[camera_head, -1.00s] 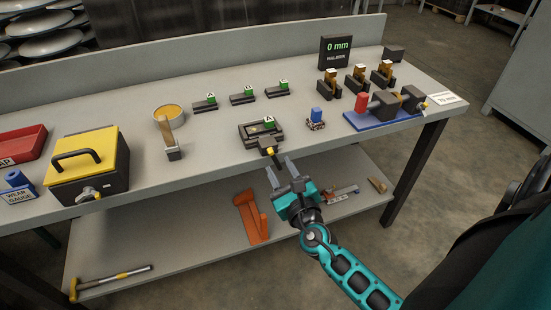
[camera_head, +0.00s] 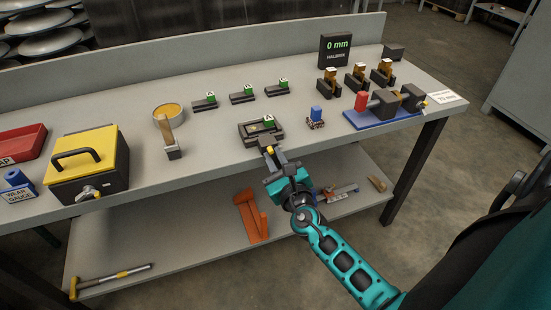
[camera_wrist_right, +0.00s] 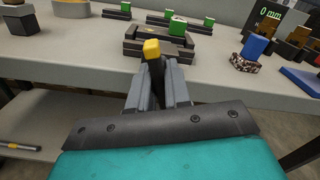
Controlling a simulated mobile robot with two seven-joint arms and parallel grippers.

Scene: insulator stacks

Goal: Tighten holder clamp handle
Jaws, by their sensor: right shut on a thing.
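The holder (camera_head: 262,132) is a dark block with a green "A" tag, near the front edge of the workbench. It also shows in the right wrist view (camera_wrist_right: 160,45). Its clamp handle is a short dark bar with a yellow tip (camera_wrist_right: 152,50), sticking out from the holder's front; the tip also shows in the head view (camera_head: 270,150). My right gripper (camera_head: 272,158) is at the bench's front edge, its fingers (camera_wrist_right: 158,85) shut on the handle from either side. The handle's lower part is hidden between the fingers. My left gripper is not in view.
Three similar tagged blocks (camera_head: 242,98) stand behind the holder. A blue-topped piece (camera_head: 316,117) stands to its right, a brush-like tool (camera_head: 170,140) to its left. A yellow-lidded box (camera_head: 92,160) is farther left. Bare bench top (camera_head: 215,150) lies left of the holder.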

